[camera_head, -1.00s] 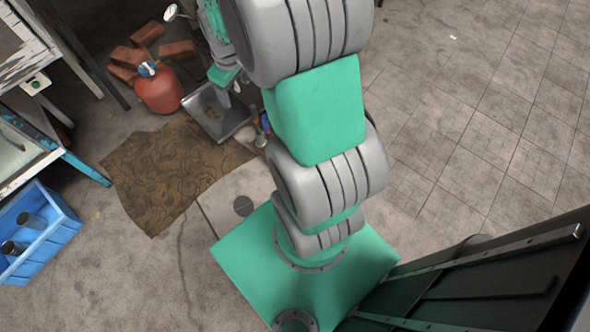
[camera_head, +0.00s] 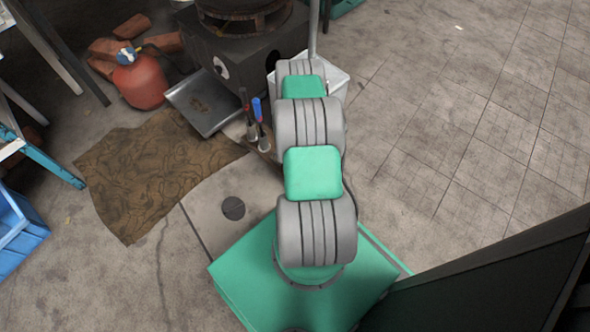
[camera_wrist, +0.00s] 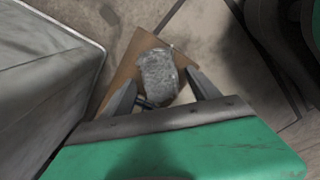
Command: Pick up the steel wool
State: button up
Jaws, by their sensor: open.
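The steel wool (camera_wrist: 158,76) is a grey, fuzzy lump in the wrist view. It rests on a brown, board-like surface (camera_wrist: 128,68). My gripper (camera_wrist: 163,88) is open, with one dark finger to the left of the steel wool and one to its right. The fingertips look close to its near half; I cannot tell how far above it they are or whether they touch it. In the head view my arm reaches away from me, and my gripper and the steel wool are hidden.
A white bin (camera_head: 340,79) stands by my arm; a pale container wall (camera_wrist: 40,75) is close on the left in the wrist view. A dark stove-like block (camera_head: 235,58), metal tray (camera_head: 205,103), upright tools (camera_head: 258,112) and red gas bottle (camera_head: 140,82) are nearby.

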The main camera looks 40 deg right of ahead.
jog(key=shift+f, duration=0.9)
